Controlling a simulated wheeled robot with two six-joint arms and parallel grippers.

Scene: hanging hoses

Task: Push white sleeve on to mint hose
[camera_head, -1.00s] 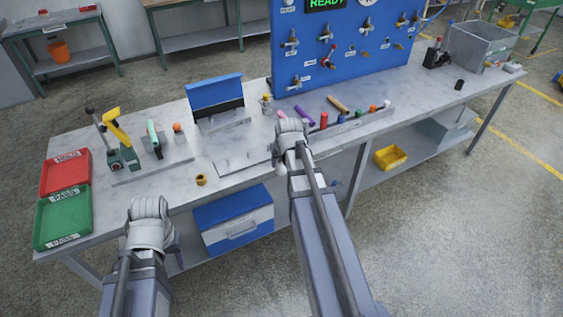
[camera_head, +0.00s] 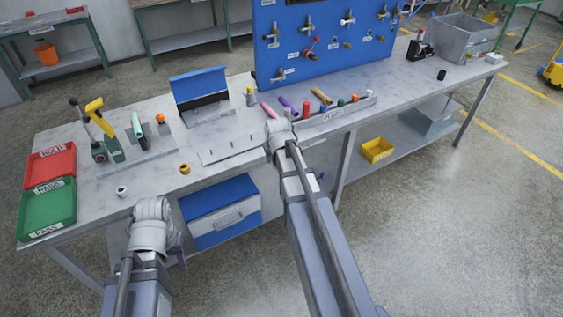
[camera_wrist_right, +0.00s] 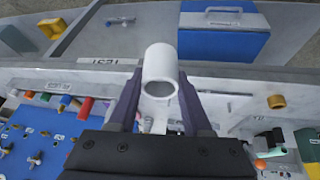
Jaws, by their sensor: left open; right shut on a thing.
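The white sleeve (camera_wrist_right: 158,68) is a short, hollow white tube between the two fingers of my right gripper (camera_wrist_right: 158,100) in the right wrist view. That gripper is shut on it. The mint hose (camera_head: 137,124) stands tilted in a fixture at the left of the bench, well left of my right gripper; its mint end also shows at the right wrist view's lower right (camera_wrist_right: 278,136). My left gripper (camera_head: 174,246) is over the bench's front edge, partly hidden by its own wrist; no held thing is visible there.
A small white ring (camera_head: 122,192) and a brass ring (camera_head: 184,169) lie on the bench (camera_head: 225,170). Red (camera_head: 50,165) and green (camera_head: 47,209) trays sit at left. A yellow-handled clamp (camera_head: 95,105) stands beside the hose. A blue board (camera_head: 320,45) rises behind.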

